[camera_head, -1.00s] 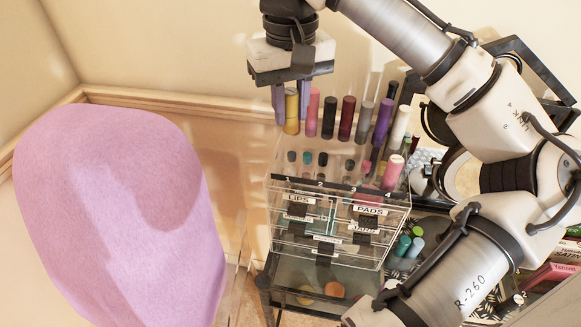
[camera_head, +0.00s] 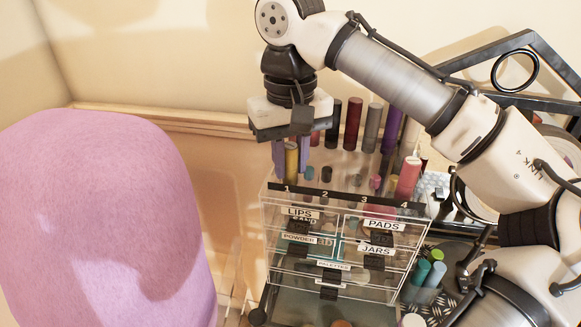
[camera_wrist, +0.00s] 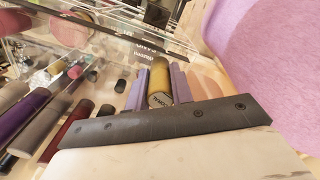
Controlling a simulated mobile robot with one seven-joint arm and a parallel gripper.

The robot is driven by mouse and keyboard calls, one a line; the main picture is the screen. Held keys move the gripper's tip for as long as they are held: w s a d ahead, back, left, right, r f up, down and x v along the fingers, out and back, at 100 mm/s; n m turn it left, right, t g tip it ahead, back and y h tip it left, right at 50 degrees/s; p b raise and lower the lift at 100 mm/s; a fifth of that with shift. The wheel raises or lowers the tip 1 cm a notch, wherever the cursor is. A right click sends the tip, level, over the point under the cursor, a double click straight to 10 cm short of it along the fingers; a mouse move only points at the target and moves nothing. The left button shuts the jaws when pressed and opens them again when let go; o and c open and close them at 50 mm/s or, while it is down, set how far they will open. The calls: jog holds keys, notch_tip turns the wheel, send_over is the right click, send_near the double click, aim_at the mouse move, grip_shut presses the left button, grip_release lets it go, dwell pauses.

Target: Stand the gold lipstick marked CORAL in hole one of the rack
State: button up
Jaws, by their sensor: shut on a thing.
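The gold lipstick (camera_head: 291,160) is upright between the two purple fingers of my gripper (camera_head: 291,172), which is shut on it. The lipstick is behind and above number 1. Its lower end and hole one are hard to make out, so I cannot tell whether it touches the rack.
Several tall lipsticks, including a dark red one (camera_head: 352,122), stand behind and right of my gripper. A pink one (camera_head: 408,178) stands near number 4. Short dark caps, such as one (camera_head: 326,174), are close right. A large pink chair back (camera_head: 105,215) fills the left.

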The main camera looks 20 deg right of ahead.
aim_at(291, 146)
jog(key=shift+s+f, duration=0.2)
jog(key=shift+f, duration=0.35)
jog(key=o, duration=0.9)
jog(key=shift+f, duration=0.1)
jog(key=shift+o, duration=0.2)
jog(key=shift+a, duration=0.15)
jog(key=shift+r, duration=0.55)
jog(key=r+p, duration=1.2)
jog(key=shift+w+d+r, duration=0.15)
jog(key=shift+d+r, duration=0.05)
jog(key=shift+r, duration=0.05)
